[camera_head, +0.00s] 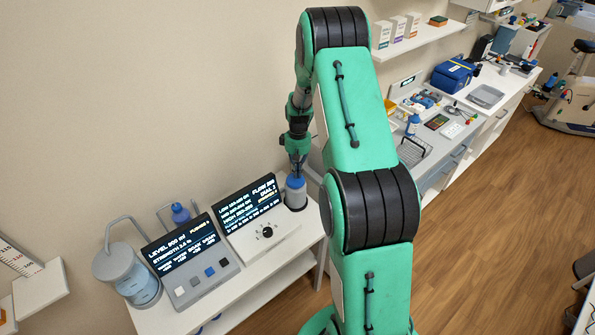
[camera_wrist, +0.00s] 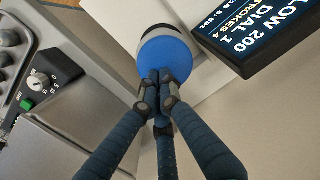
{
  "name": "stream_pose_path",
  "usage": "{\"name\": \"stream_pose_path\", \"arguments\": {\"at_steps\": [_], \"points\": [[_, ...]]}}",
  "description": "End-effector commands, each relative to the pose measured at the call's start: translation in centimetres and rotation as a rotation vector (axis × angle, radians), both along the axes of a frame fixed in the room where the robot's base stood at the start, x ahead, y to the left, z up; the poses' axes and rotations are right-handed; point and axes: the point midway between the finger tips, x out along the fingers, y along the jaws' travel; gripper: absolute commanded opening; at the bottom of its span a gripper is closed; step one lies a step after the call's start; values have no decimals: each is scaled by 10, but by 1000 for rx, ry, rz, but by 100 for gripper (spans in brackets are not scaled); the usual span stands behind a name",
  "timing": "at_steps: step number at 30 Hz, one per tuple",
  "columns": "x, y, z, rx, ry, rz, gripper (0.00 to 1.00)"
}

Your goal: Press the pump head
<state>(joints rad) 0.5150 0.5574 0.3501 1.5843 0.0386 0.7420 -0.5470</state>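The pump head is a round blue cap (camera_wrist: 185,52) on a grey and white body. In the head view the blue cap (camera_head: 296,182) tops a grey cylinder (camera_head: 296,200) standing at the right end of the white bench. My gripper (camera_head: 297,165) points down directly above the cap. In the wrist view my gripper's (camera_wrist: 163,80) dark fingers are brought together, with their tips over the edge of the blue cap. Nothing shows between them. Whether the tips touch the cap or hover just above it, I cannot tell.
A black display (camera_wrist: 262,28) stands close beside the pump and also shows in the head view (camera_head: 250,205). The wall is behind.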

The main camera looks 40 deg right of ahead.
Motion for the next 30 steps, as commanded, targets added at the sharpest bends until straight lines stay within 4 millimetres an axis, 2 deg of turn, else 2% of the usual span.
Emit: {"name": "stream_pose_path", "arguments": {"at_steps": [9,14,20,30], "points": [[-2,2,-2,3,5,0,0],[-1,1,5,2,4,0,0],[1,-1,25,1,2,0,0],[5,-6,81,-1,-1,1,0]]}}
